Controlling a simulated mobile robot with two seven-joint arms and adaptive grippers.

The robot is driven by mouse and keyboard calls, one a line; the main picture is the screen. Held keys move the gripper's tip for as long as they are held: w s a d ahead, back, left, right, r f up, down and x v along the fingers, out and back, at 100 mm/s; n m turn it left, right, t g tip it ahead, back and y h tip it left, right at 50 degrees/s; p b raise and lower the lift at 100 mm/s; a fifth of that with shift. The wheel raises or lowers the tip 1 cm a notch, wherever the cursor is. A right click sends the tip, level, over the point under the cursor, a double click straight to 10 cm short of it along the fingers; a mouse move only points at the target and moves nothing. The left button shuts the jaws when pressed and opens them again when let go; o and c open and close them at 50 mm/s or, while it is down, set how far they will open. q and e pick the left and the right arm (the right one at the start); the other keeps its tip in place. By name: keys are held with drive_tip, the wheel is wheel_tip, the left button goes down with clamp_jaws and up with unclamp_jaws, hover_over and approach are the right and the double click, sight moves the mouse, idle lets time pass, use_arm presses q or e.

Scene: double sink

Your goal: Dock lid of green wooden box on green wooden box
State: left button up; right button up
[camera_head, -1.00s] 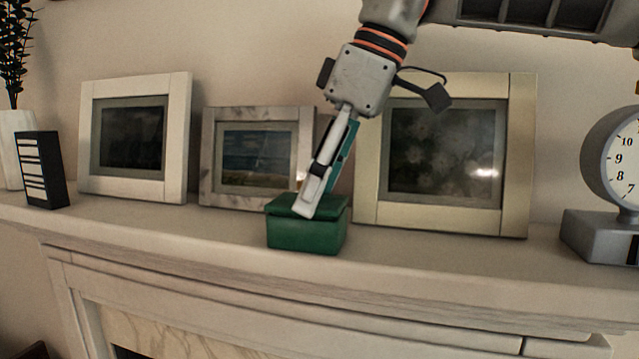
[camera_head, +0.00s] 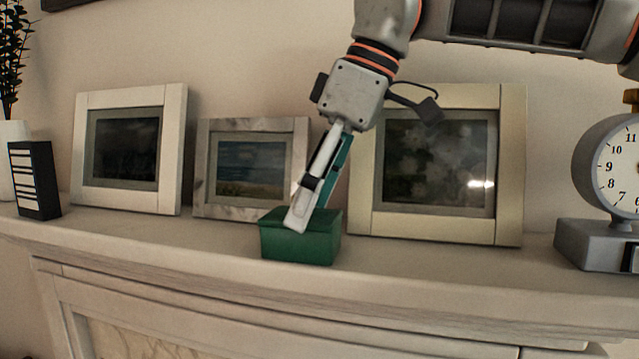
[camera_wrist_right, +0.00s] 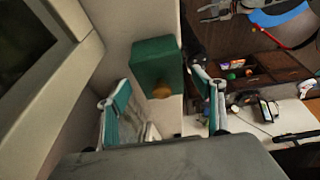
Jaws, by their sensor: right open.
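The green wooden box (camera_head: 290,248) stands upright on the mantel shelf, in front of the middle and right picture frames. Its top looks covered by a flat green lid (camera_head: 268,217); the head view does not clearly show whether the lid is seated all round. In the right wrist view the green top (camera_wrist_right: 155,58) shows with a round tan knob (camera_wrist_right: 162,91). My right gripper (camera_head: 306,213) is open, pointing down at the box top, its near finger in front of part of the lid. Its fingers (camera_wrist_right: 163,103) stand apart on either side of the knob. My left gripper is out of view.
Picture frames (camera_head: 178,150) lean on the wall behind the box, the right one (camera_head: 430,228) close to it. A grey clock (camera_head: 597,245) stands at the right, a black block (camera_head: 35,180) at the left. The shelf's front edge is close before the box.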

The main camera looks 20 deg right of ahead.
drive_tip(key=shift+r+p, duration=0.4)
drive_tip(key=shift+r, duration=0.15)
drive_tip(key=v, duration=1.1)
drive_tip(key=shift+s+d+r, duration=0.1)
drive_tip(key=shift+s, duration=0.1)
